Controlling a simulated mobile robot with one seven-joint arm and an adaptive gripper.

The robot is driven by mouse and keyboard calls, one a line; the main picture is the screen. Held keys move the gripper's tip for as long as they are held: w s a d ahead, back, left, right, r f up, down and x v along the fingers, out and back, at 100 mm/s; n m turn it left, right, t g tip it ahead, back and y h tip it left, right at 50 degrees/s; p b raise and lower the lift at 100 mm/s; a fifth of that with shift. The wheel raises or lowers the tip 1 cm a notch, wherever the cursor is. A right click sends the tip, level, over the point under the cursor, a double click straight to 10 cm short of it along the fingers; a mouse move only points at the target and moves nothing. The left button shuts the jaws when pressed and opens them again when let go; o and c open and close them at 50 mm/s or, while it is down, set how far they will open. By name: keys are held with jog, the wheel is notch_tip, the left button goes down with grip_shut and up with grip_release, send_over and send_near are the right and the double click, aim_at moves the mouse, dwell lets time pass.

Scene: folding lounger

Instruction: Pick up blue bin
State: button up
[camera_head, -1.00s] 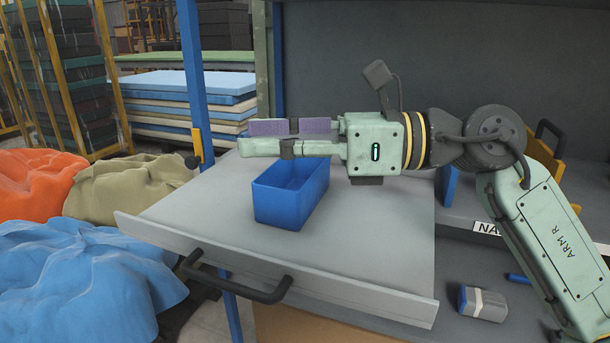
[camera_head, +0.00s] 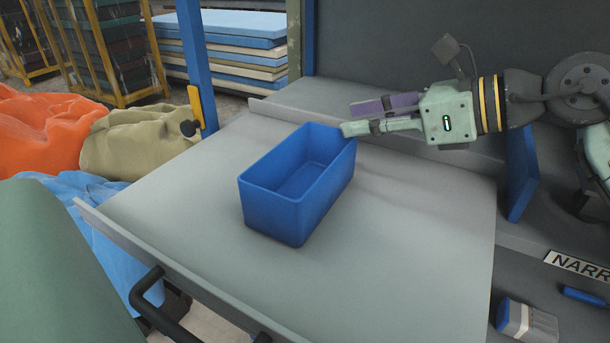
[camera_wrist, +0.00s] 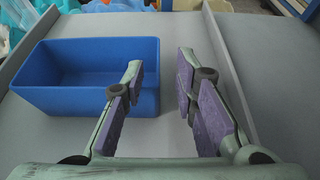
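The blue bin (camera_head: 298,185) is an empty, open-topped rectangular box. It stands upright on the grey pull-out drawer surface (camera_head: 400,250). My gripper (camera_head: 352,117) is at the bin's far right corner in the head view, its fingers pointing left. In the wrist view the bin (camera_wrist: 85,75) lies ahead and left of my gripper (camera_wrist: 160,82).
The drawer has a raised front lip and a black handle (camera_head: 150,290). A blue post (camera_head: 197,65) stands beyond its left side. A blue panel (camera_head: 520,170) stands to the right. A brush-like object (camera_head: 527,322) lies at lower right. The drawer is clear right of the bin.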

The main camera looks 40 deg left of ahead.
aim_at(332, 129)
jog(key=p+x, duration=0.1)
jog(key=x, duration=0.4)
jog(key=shift+s+a+f+p, duration=0.2)
jog(key=shift+f+p, duration=0.1)
jog(key=shift+c, duration=0.2)
grip_shut()
